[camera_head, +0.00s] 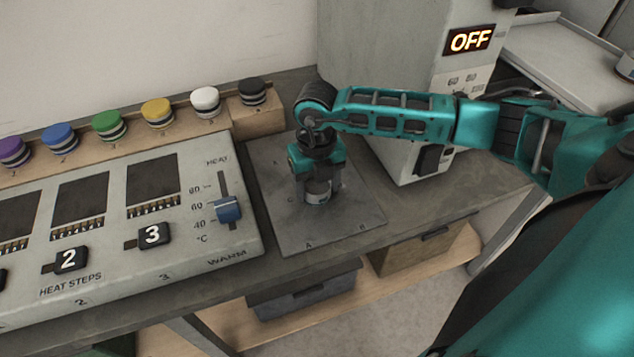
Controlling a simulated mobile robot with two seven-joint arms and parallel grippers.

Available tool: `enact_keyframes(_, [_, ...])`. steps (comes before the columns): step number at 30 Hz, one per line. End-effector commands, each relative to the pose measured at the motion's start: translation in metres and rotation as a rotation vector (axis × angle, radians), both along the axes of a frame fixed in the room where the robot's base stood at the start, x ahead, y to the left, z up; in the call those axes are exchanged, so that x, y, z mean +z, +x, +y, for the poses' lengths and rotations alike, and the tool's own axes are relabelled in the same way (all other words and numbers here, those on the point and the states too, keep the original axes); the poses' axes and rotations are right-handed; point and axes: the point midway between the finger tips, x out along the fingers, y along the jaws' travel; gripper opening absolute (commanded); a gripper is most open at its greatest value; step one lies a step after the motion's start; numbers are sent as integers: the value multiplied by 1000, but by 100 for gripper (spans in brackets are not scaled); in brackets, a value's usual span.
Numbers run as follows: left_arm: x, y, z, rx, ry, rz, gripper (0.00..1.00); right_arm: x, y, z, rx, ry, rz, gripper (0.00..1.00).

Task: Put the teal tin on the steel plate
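The steel plate (352,222) is a flat dark grey sheet with small letters at its edges, on the bench right of the heating panel. My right gripper (318,196) points down over the middle of the plate. A small grey round piece with a pale lower rim shows at its fingertips, low over or touching the plate. I cannot tell whether this is the teal tin or part of the gripper, nor whether the fingers are open or shut. No teal tin can be made out clearly elsewhere. My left gripper is out of view.
A panel (110,262) with numbered black sliders and a blue heat slider (228,209) stands left of the plate. Behind it, a wooden rack (262,123) holds several coloured knobs or tins. A grey machine (378,50) reading OFF stands behind my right arm. Bins sit below the bench.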

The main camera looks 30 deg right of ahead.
Motion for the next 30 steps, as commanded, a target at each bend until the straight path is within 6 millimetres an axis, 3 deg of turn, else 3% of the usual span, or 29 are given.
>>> enact_keyframes(7, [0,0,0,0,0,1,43,-1,0,0,0,-2,1,89])
enact_keyframes(17, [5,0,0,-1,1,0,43,6,0,-1,0,-1,0,89])
enact_keyframes(20, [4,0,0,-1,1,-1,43,19,1,0,1,-1,-4,89])
enact_keyframes(30, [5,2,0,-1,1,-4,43,91,1,0,1,0,-4,89])
